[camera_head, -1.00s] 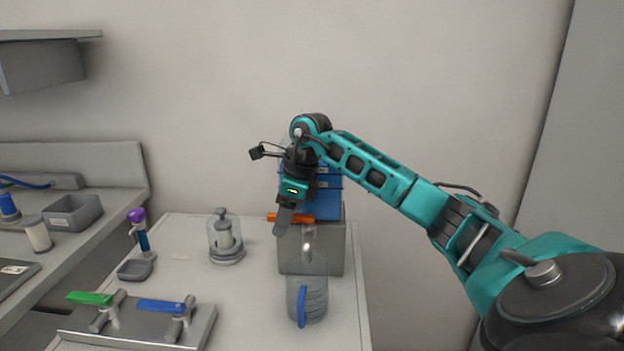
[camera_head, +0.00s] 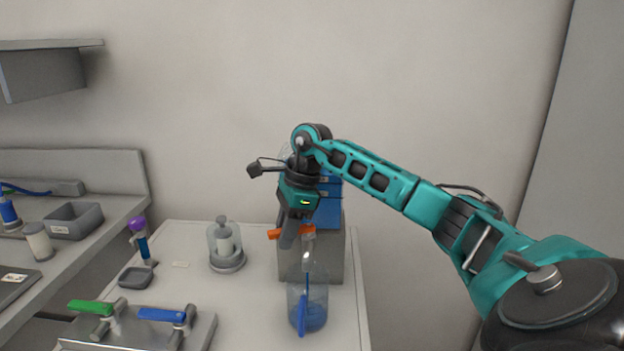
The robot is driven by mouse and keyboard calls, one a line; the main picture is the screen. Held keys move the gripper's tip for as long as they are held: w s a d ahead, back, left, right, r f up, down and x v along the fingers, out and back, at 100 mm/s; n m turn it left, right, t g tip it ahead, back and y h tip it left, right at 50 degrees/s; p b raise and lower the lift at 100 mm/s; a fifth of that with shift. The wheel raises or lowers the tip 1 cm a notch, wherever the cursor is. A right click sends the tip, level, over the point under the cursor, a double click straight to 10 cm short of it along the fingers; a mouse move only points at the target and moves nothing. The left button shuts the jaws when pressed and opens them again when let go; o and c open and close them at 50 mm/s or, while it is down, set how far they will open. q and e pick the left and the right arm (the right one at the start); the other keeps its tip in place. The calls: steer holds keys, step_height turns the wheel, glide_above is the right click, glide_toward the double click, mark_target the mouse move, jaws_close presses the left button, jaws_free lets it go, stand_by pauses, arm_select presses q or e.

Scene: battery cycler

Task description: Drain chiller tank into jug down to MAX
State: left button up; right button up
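The chiller (camera_head: 335,255) is a grey box with a blue upper part (camera_head: 325,212), standing at the back right of the bench. An orange valve handle (camera_head: 309,231) is on its front. A clear jug (camera_head: 319,284) with a blue handle (camera_head: 302,310) stands below the spout, with blue liquid in its bottom. My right gripper (camera_head: 287,242) points down in front of the orange handle and hides its middle. I see its fingers edge-on, so their gap and any grip are unclear. Any MAX mark is too small to read. My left gripper is out of view.
A plate with green (camera_head: 90,307) and blue (camera_head: 161,314) levers lies at the front left. A glass-covered cylinder (camera_head: 225,242), a purple-topped tool (camera_head: 140,238) and a small tray (camera_head: 136,278) stand behind. The bench middle is clear.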

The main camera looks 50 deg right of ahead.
steer(key=shift+s+a+n, duration=0.25)
steer(key=shift+s+n, duration=0.1)
steer(key=shift+n, duration=0.65)
steer(key=n, duration=0.2)
steer(key=s+n+g, duration=0.2)
steer(key=n, duration=0.1)
steer(key=shift+s+a+f+n, duration=0.1)
steer(key=shift+s+f+n, duration=0.05)
steer(key=shift+n, duration=0.15)
